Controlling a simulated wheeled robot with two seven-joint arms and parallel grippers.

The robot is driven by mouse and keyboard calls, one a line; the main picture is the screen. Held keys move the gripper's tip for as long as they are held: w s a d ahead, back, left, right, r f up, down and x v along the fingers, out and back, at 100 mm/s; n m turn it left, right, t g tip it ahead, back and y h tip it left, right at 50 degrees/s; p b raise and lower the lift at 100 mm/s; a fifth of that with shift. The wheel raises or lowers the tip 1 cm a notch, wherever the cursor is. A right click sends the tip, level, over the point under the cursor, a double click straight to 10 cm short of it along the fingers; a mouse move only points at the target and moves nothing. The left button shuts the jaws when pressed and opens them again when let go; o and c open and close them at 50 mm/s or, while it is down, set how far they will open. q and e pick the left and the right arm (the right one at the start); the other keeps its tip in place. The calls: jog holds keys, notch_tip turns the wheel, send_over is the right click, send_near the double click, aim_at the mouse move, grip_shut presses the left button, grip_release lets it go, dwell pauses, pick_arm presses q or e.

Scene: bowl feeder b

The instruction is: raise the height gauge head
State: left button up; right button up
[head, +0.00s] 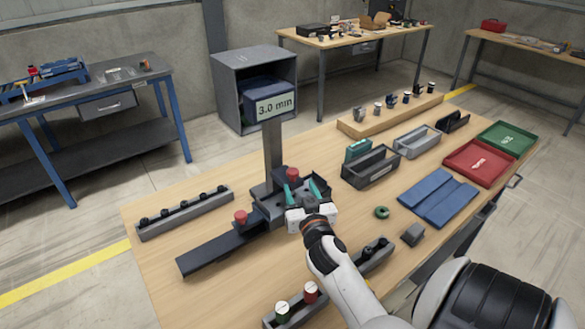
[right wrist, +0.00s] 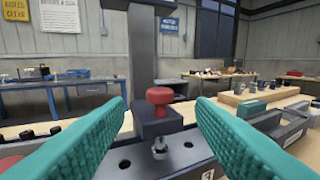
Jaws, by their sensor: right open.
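The height gauge has a dark upright column (head: 272,155) with a screen (head: 275,107) reading "3.0 min" above it. Its head, a dark block (right wrist: 157,121) with a red knob (right wrist: 160,95) on top and a silver tip below, sits low over the base plate in the right wrist view. The red knob also shows in the head view (head: 292,173). My right gripper (head: 304,186) is open, its teal fingers pointing at the gauge. In the right wrist view, the knob appears between the fingers (right wrist: 161,106), apart from both. My left gripper is out of view.
A dark rail (head: 215,250) with a second red knob (head: 241,217) runs left from the base. A grey strip with black pegs (head: 185,214) lies behind it. Bins (head: 370,167), a red tray (head: 478,163), a green tray (head: 507,138) and blue mats (head: 438,197) occupy the right side.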

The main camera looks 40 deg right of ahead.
aim_at(294, 176)
jog(key=p+x, duration=0.1)
jog(key=x, duration=0.6)
jog(key=shift+f, duration=0.2)
jog(key=shift+w+d, duration=0.2)
jog(key=shift+w, duration=0.25)
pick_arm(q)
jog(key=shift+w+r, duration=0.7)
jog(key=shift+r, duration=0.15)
pick_arm(e)
jog(key=shift+w, duration=0.1)
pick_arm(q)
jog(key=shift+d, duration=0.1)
pick_arm(e)
jog(key=shift+d, duration=0.1)
jog(key=shift+c, duration=0.4)
